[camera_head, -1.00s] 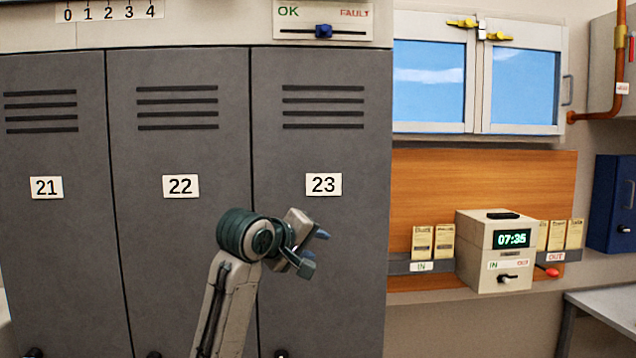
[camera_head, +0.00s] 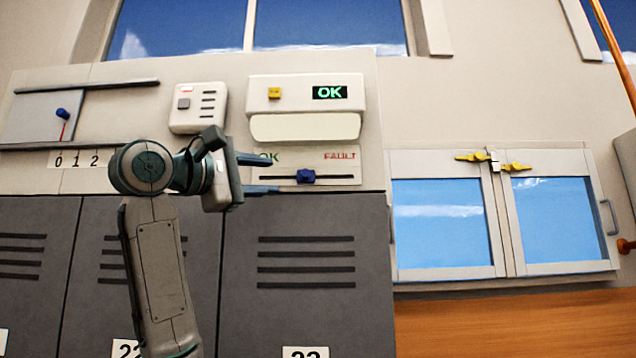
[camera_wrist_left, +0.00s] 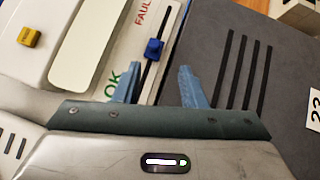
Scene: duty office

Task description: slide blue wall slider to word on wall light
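The blue slider (camera_head: 306,176) sits near the middle of a dark horizontal track on a white wall panel (camera_head: 345,160), with a green "OK" at the left end and a red "FAULT" at the right end. Above it, a wall light box with a display (camera_head: 330,92) reads "OK" in green. My left gripper (camera_head: 262,174) is open and empty, to the left of the slider, its fingers pointing right. In the left wrist view the slider (camera_wrist_left: 154,48) lies beyond the open fingertips (camera_wrist_left: 158,78), apart from them. My right gripper is not in view.
Grey lockers (camera_head: 305,255) stand below the panel. A white box (camera_head: 198,108) and another slider board (camera_head: 45,115) are on the wall at left. A blue-paned cabinet (camera_head: 445,225) hangs at right. A yellow button (camera_head: 274,92) is on the light box.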

